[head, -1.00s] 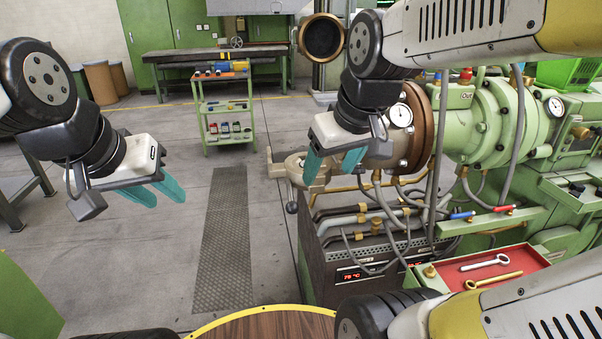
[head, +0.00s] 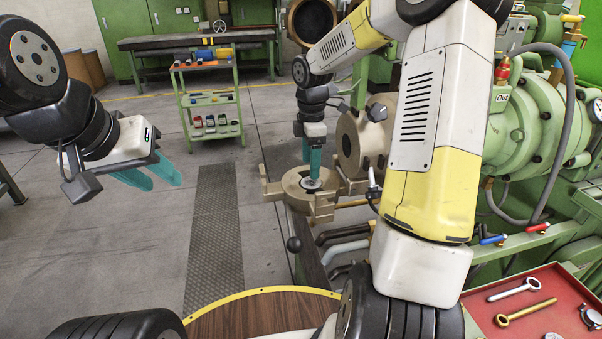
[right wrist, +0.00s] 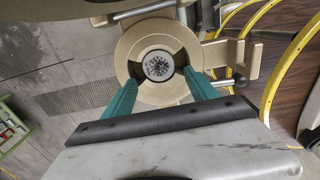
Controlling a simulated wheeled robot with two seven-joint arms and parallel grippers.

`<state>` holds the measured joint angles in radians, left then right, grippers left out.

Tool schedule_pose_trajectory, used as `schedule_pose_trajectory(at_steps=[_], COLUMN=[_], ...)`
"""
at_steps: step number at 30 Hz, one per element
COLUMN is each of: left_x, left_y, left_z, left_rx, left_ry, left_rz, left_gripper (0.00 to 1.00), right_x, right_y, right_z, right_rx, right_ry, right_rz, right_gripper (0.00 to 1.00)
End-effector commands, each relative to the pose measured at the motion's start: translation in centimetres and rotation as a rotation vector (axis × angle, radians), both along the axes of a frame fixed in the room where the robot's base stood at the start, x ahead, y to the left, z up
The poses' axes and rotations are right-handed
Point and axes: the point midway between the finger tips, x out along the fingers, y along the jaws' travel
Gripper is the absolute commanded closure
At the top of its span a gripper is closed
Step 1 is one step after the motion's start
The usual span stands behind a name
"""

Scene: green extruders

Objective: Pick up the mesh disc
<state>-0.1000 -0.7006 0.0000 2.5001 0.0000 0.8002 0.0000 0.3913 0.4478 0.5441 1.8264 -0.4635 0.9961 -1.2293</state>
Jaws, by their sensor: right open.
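The mesh disc (right wrist: 158,66) is a small grey round plate with dark holes. It sits in the middle of a brass-coloured ring-shaped holder (right wrist: 140,48), seen from above in the right wrist view. In the head view the disc (head: 311,185) is small and partly hidden by my fingers. My right gripper (right wrist: 160,80) is open, its teal fingers pointing down at the holder, one on either side of the disc. I cannot tell whether they touch it. In the head view my right gripper (head: 311,168) stands over the holder. My left gripper (head: 152,181) is open and empty, over the floor at left.
The green extruder (head: 530,130) stands at the right, with hoses beside it. A red tray (head: 550,300) with wrench-like tools is at lower right. A wooden round table (head: 250,316) is in front.

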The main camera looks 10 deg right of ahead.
Motion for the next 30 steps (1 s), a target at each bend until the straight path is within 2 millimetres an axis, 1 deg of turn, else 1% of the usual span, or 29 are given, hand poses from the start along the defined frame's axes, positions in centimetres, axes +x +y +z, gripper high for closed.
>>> schedule_pose_trajectory(at_steps=[1,5,13,15,20,21,23,27,29,30], left_x=[0.0,0.0,0.0,0.0,0.0,0.0,0.0,0.0,0.0,0.0], left_y=[0.0,0.0,0.0,0.0,0.0,0.0,0.0,0.0,0.0,0.0], left_z=[0.0,0.0,0.0,0.0,0.0,0.0,0.0,0.0,0.0,0.0], left_rx=[0.0,0.0,0.0,0.0,0.0,0.0,0.0,0.0,0.0,0.0], left_ry=[0.0,0.0,0.0,0.0,0.0,0.0,0.0,0.0,0.0,0.0], left_rz=[0.0,0.0,0.0,0.0,0.0,0.0,0.0,0.0,0.0,0.0], left_gripper=[0.64,0.64,0.64,0.64,0.64,0.64,0.64,0.64,0.64,0.64], right_x=[0.0,0.0,0.2,0.2,0.3,0.3,0.3,0.3,0.3,0.3], right_y=[0.0,-0.1,-0.4,-0.4,-0.4,-0.4,-0.4,-0.4,-0.4,-0.4], right_z=[-0.5,-1.6,-5.4,-5.8,-5.8,-5.8,-5.8,-5.8,-5.8,-5.8], right_rx=[0.0,0.001,0.001,0.0,0.0,0.0,0.0,0.0,0.0,0.0], right_ry=[0.002,0.002,0.003,0.001,-0.001,-0.001,-0.001,-0.001,-0.001,-0.001], right_rz=[0.0,-0.002,-0.002,-0.002,-0.003,-0.003,-0.003,-0.003,-0.003,-0.003], right_gripper=[0.33,0.33,0.33,0.33,0.33,0.35,0.46,0.74,0.86,0.94])
